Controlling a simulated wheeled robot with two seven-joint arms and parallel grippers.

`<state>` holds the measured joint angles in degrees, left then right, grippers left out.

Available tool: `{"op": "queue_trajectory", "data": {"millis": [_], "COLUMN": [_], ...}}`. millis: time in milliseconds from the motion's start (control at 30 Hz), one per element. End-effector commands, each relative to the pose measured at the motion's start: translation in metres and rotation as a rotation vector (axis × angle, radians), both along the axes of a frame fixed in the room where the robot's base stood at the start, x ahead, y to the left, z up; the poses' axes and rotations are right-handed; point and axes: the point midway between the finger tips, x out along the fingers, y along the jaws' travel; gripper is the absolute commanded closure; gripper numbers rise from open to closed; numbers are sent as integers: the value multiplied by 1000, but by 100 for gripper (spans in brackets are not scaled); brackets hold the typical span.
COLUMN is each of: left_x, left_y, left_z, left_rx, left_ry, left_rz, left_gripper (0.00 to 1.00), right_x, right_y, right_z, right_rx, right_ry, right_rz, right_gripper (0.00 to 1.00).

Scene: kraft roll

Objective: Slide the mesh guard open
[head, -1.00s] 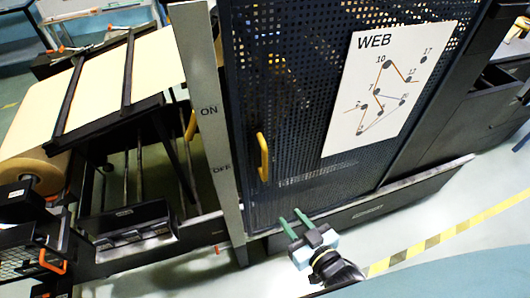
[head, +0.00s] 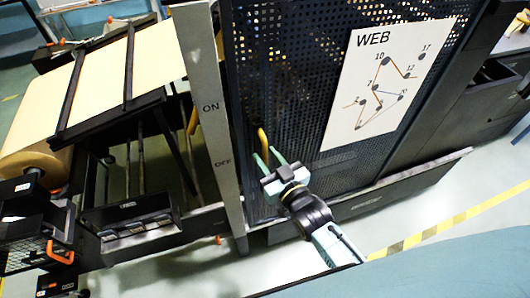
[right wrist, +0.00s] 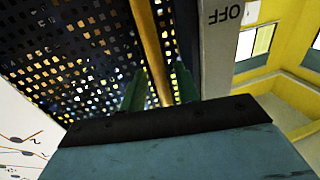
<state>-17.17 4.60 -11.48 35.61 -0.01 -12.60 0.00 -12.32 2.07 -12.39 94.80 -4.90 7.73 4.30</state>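The mesh guard (head: 300,85) is a dark perforated panel in the head view, carrying a white WEB diagram sheet (head: 385,85). Its yellow upright handle (head: 262,143) is near the panel's left edge. My right gripper (head: 268,157) is at the handle's lower part, with its green fingers pointing up the panel. In the right wrist view the handle (right wrist: 152,50) runs down between the two green fingers (right wrist: 153,90), which stand apart on either side of it. Whether they touch it cannot be made out. My left gripper is not in view.
A pale post (head: 207,110) marked ON and OFF stands just left of the guard. A kraft paper web and roll (head: 40,135) lie further left. A dark rail (head: 365,203) runs below the guard. Floor with yellow striped tape (head: 450,232) is open at lower right.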

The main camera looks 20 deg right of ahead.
Motion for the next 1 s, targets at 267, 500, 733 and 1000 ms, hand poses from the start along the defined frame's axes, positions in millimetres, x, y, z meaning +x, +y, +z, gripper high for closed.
{"op": "queue_trajectory", "data": {"millis": [267, 500, 733, 1000], "left_x": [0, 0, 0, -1], "left_y": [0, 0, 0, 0], "left_z": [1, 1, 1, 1], "left_rx": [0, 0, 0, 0], "left_ry": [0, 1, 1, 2], "left_rz": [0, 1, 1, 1], "left_gripper": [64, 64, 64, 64], "right_x": [14, 14, 14, 14], "right_y": [4, 4, 3, 3], "right_z": [0, 0, 0, 0], "right_rx": [0, 0, 0, 0], "right_ry": [1, 1, 1, 1], "right_rz": [0, 0, 0, 1], "right_gripper": [68, 74, 100, 100]}}
